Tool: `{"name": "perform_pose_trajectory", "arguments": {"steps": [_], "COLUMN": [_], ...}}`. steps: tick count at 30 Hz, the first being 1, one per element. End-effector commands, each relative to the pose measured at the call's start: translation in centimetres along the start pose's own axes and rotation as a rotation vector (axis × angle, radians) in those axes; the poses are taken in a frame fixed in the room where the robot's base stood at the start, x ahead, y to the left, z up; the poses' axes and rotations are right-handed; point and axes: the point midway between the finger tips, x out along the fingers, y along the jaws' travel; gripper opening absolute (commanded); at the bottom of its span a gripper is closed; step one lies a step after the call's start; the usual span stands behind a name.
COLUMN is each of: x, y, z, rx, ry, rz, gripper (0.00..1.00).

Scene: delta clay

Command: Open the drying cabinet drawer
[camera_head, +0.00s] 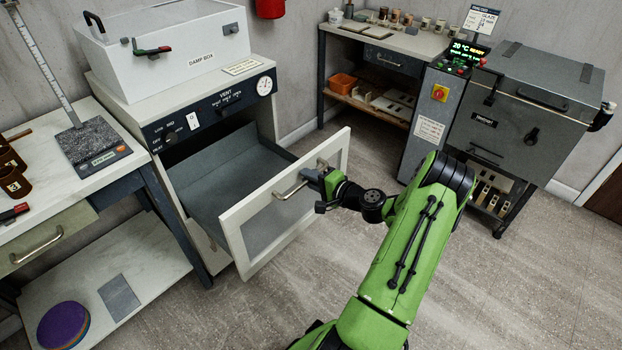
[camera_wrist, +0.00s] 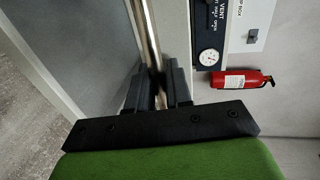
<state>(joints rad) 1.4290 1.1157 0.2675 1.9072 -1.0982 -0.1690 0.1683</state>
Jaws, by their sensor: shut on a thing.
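The drying cabinet drawer (camera_head: 240,232) is pulled well out of the cabinet below the dark control panel (camera_head: 212,117). It has a white frame with a glass pane, and its grey interior shows behind. My gripper (camera_head: 312,175) is at the metal bar handle (camera_head: 291,189) on the drawer front. In the wrist view my gripper (camera_wrist: 160,90) has its dark fingers on both sides of the handle bar (camera_wrist: 150,42), shut on it. The fingertips' contact is partly hidden in the head view.
A worktable (camera_head: 110,150) with a scale stands close on the left. A kiln (camera_head: 535,110) and its control box (camera_head: 436,105) stand at the right. The floor (camera_head: 490,265) in front of the drawer and to the right is clear apart from my arm.

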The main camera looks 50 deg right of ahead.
Motion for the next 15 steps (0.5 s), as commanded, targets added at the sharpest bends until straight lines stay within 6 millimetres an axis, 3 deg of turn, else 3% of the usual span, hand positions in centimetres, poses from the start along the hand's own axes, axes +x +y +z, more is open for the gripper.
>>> {"name": "perform_pose_trajectory", "arguments": {"steps": [3, 4, 6, 15], "x": [0.03, 0.03, 0.03, -0.19], "y": [0.02, 0.02, 0.02, 0.01], "z": [0.05, 0.05, 0.04, -0.01], "rx": [0.000, 0.000, 0.000, 0.001], "ry": [-0.001, -0.001, -0.001, 0.000], "rz": [0.001, 0.001, 0.000, 0.001], "gripper": [0.00, 0.22, 0.33, 0.34]}}
